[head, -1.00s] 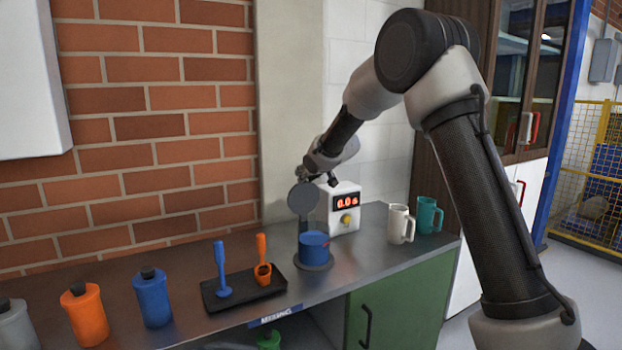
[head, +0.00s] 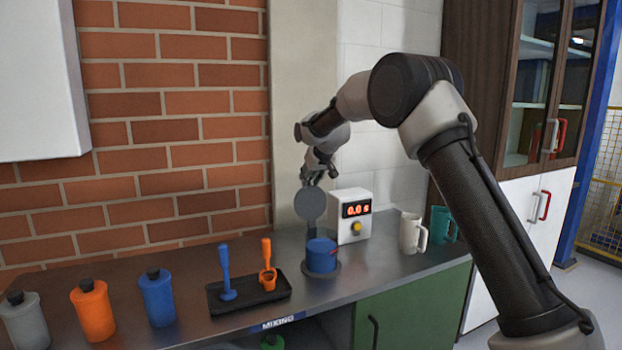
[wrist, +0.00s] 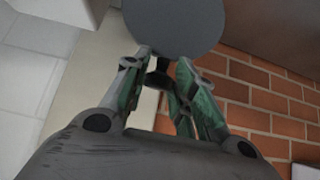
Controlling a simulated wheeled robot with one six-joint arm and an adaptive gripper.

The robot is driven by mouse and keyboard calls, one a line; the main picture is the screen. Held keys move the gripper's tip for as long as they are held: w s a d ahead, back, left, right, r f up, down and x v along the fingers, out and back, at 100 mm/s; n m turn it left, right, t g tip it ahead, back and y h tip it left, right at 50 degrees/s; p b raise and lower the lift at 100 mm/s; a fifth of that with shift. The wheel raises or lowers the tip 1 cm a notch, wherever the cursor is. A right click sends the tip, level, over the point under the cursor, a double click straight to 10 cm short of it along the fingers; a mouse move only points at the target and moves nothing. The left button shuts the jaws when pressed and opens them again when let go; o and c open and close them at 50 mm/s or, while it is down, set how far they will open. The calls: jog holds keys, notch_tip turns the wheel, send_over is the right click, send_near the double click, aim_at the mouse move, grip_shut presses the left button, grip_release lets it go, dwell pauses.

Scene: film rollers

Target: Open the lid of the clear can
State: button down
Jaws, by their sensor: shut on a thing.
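The clear can (head: 333,262) stands on the counter with blue contents inside. Its grey round lid (head: 310,204) stands upright above the can's back left side, opened, with its flat face toward the head camera. My gripper (head: 313,176) is just behind and above the lid's upper edge, partly hidden by it in the head view. In the wrist view the lid (wrist: 173,22) is a grey disc beyond the fingertips. My gripper (wrist: 160,72) has a small dark piece, seemingly the lid's knob, between its green-grey fingers.
A white timer box (head: 350,214) reading 0.0 s stands close behind the can. A white mug (head: 410,232) and a teal mug (head: 439,224) are to the right. A brick wall (head: 170,150) is behind.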

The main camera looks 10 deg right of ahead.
jog(key=shift+s+d+f, duration=0.15)
jog(key=shift+d+f, duration=0.05)
jog(key=shift+f, duration=0.35)
jog(key=c, duration=1.1)
grip_release()
jog(key=shift+c, duration=0.2)
jog(key=shift+a+r, duration=0.1)
jog(key=shift+r, duration=0.1)
jog(key=shift+r, duration=0.25)
jog(key=v, duration=1.1)
jog(key=shift+s+r, duration=0.1)
